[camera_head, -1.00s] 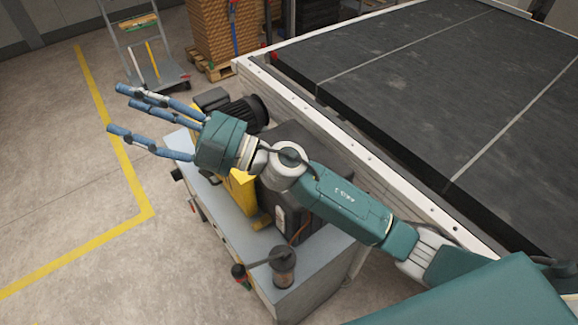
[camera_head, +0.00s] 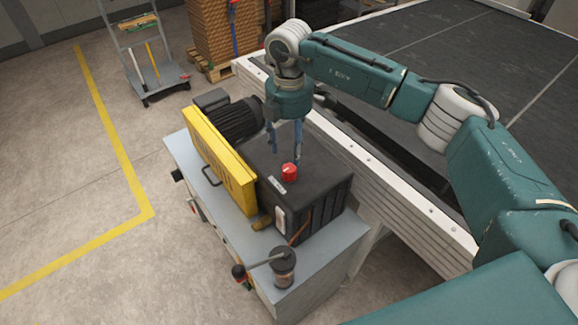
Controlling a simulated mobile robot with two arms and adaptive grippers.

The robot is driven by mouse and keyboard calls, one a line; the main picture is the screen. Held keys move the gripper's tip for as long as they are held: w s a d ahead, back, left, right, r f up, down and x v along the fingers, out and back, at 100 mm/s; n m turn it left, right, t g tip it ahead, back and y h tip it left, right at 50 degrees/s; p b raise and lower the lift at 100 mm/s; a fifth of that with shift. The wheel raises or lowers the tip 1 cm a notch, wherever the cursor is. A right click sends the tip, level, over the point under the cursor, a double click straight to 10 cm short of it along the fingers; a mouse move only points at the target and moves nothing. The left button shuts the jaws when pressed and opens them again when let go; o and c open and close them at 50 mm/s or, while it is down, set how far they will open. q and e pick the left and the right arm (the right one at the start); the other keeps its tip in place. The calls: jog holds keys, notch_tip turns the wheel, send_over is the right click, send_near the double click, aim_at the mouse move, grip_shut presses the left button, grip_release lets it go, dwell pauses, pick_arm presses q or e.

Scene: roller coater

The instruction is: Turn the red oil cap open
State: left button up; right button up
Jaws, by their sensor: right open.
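The red oil cap (camera_head: 289,172) sits on top of the black gearbox housing (camera_head: 318,190). My right gripper (camera_head: 284,155) points down just above and behind the cap, its blue fingers apart. One finger tip is close to the cap's back edge; I cannot tell whether it touches. Nothing shows between the fingers. My left gripper is not in view.
A yellow guard (camera_head: 215,158) and a black motor (camera_head: 240,118) stand beside the housing on the grey cabinet (camera_head: 300,277). A lever with a dark cylinder (camera_head: 284,268) is in front.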

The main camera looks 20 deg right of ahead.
aim_at(289, 168)
notch_tip(289, 168, down, 8)
jog(key=p, duration=0.2)
jog(key=shift+f+p, duration=0.1)
jog(key=shift+p, duration=0.3)
jog(key=shift+f, duration=0.35)
jog(key=c, duration=1.2)
jog(key=shift+o, duration=0.2)
